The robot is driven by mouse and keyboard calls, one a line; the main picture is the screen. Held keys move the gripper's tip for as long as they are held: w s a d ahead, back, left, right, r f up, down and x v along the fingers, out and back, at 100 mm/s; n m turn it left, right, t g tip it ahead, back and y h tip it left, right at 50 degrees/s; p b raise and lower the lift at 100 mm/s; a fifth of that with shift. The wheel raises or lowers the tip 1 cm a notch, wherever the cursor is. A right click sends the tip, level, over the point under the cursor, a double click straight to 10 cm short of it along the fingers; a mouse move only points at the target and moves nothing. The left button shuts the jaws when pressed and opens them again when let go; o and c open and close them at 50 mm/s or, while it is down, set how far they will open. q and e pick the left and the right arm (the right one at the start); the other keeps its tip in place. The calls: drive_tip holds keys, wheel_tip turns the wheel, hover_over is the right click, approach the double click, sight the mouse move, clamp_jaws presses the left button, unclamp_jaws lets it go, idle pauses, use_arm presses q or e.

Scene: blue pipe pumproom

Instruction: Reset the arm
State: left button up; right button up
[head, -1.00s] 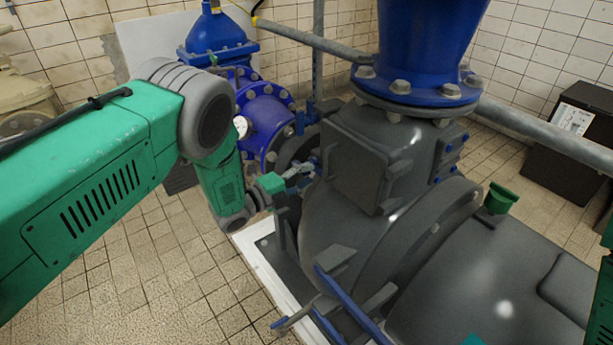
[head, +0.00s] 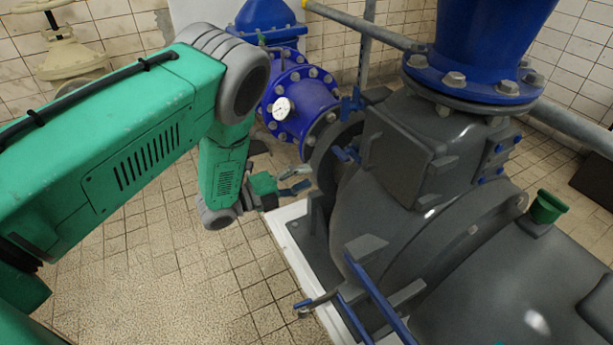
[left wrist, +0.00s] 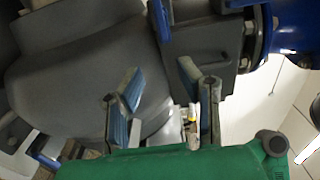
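My left arm comes in from the left in the head view. My left gripper (head: 303,180) points right, in front of the blue flanged pipe and beside the grey pump casing (head: 400,235). Its two fingers are spread, with nothing seen between them. In the left wrist view the left gripper (left wrist: 165,100) also shows both fingers apart, with grey casing behind them. It looks clear of the casing, though the exact gap is hard to tell. My right gripper is not in view.
A blue flanged pipe (head: 300,105) with a white round gauge (head: 282,109) stands behind my left arm. A blue lever (head: 375,290) lies low at the pump's front. A green cup (head: 547,206) sits on the right. Tiled floor (head: 200,290) is free at lower left.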

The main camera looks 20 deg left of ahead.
use_arm(q)
drive_tip(key=s+a+f+n+g+y+p, duration=0.25)
drive_tip(key=s+f+n+y, duration=0.2)
drive_tip(key=s+n, duration=0.35)
drive_tip(key=s+a+f+n+g+y+p, duration=0.1)
drive_tip(key=s+f+n+g+y+p, duration=0.3)
drive_tip(key=s+n, duration=0.4)
drive_tip(key=s+r+n+g+y, duration=0.2)
drive_tip(key=s+n+g, duration=0.5)
drive_tip(key=s, duration=1.2)
drive_tip(key=shift+s+d+n+p, duration=0.2)
drive_tip(key=shift+s+n+p, duration=0.2)
drive_tip(key=shift+n, duration=0.7)
drive_tip(key=shift+w+y, duration=0.1)
drive_tip(key=shift+y, duration=0.15)
